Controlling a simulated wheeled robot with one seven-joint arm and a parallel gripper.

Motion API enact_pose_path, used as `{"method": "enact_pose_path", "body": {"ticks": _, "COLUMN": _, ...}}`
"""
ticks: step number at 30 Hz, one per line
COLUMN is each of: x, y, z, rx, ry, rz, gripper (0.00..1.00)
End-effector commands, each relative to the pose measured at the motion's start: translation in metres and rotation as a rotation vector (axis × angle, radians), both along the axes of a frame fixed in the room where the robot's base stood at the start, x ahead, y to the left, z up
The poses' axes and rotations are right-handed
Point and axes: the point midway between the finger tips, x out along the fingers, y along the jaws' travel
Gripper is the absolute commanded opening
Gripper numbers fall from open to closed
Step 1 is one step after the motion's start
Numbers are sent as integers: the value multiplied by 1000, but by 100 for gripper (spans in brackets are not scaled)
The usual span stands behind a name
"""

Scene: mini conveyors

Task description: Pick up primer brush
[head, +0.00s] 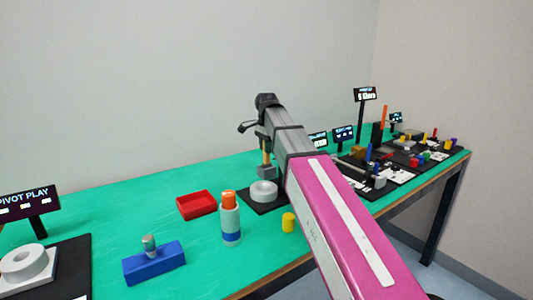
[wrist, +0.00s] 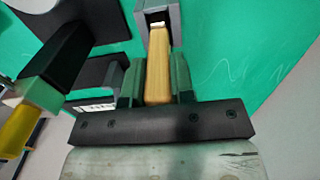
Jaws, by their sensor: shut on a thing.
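The primer brush shows in the wrist view as a tan wooden handle (wrist: 157,82) with a pale band at its far end. My gripper (wrist: 159,75) is shut on this handle, with one dark green finger on each side. The far end of the brush meets a grey block (wrist: 143,14), which hides its tip. In the head view the tan handle (head: 266,153) stands upright below my gripper (head: 263,142), with the grey block (head: 267,172) at its lower end. I cannot tell whether the block rests on the table.
A white ring (head: 264,188) sits on a black mat close to the brush. A red tray (head: 197,206), an orange-capped bottle (head: 231,226), a yellow cylinder (head: 289,222) and a blue block (head: 154,264) stand nearer on the green table (head: 110,225). Several small stations fill the right end.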

Motion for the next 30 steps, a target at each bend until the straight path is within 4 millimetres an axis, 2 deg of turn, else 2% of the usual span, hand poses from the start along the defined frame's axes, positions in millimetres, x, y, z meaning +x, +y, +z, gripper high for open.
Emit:
{"method": "enact_pose_path", "body": {"ticks": 5, "x": 1, "y": 0, "z": 10, "rx": 1, "ry": -1, "rz": 0, "gripper": 0}}
{"method": "enact_pose_path", "body": {"ticks": 12, "x": 1, "y": 0, "z": 42, "rx": 0, "ry": -2, "rz": 0, "gripper": 0}}
{"method": "enact_pose_path", "body": {"ticks": 24, "x": -26, "y": 74, "z": 87, "rx": 1, "ry": -1, "rz": 4, "gripper": 0}}
{"method": "enact_pose_path", "body": {"ticks": 30, "x": -35, "y": 99, "z": 102, "rx": 0, "ry": 0, "rz": 2, "gripper": 0}}
